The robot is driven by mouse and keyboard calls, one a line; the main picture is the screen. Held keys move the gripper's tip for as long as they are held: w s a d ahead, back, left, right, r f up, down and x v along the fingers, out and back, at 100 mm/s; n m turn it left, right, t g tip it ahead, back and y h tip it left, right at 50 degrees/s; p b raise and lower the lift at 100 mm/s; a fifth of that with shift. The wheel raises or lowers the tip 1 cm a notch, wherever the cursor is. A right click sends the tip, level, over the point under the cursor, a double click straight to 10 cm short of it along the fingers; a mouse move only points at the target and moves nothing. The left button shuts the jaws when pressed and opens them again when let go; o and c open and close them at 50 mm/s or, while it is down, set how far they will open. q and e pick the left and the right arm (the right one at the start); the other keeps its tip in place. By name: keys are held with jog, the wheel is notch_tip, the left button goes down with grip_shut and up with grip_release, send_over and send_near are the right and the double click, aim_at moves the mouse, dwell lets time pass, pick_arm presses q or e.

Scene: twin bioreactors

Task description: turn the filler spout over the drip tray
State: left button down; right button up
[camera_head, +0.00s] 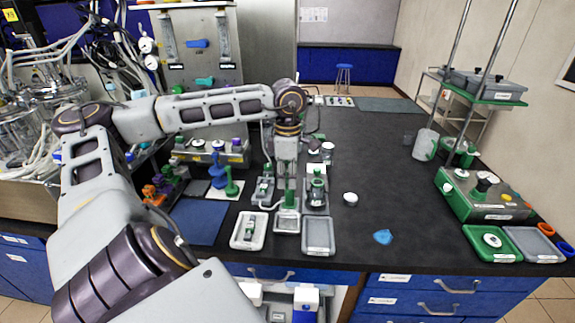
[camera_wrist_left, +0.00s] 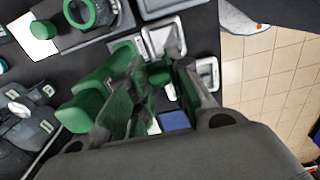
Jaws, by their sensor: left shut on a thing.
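My left gripper (camera_head: 287,178) points straight down over the bench, with its fingers around a green part that I take to be the filler spout (camera_head: 288,197). In the left wrist view the green spout (camera_wrist_left: 159,78) shows between the two fingertips, which are shut on it; the fingers hide much of it. A small light-grey tray (camera_head: 287,223), apparently the drip tray, lies just below and in front of the spout. Its pale rim also shows in the left wrist view (camera_wrist_left: 150,38). I cannot tell exactly which way the spout points. My right gripper is not in view.
A white tray with a small part (camera_head: 248,230) lies to the left and a grey tray (camera_head: 318,236) to the right. A green-and-black container (camera_head: 317,190) stands close by on the right. A white cap (camera_head: 350,199) and blue piece (camera_head: 383,237) lie farther right. The bench's right-middle is mostly clear.

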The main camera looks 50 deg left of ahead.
pick_arm(q)
jog(key=shift+a+r, duration=0.1)
dwell(0.3)
jog(key=c, duration=1.3)
grip_release()
jog(key=shift+o, duration=0.2)
jog(key=shift+r, duration=3.6)
jog(key=shift+r, duration=0.1)
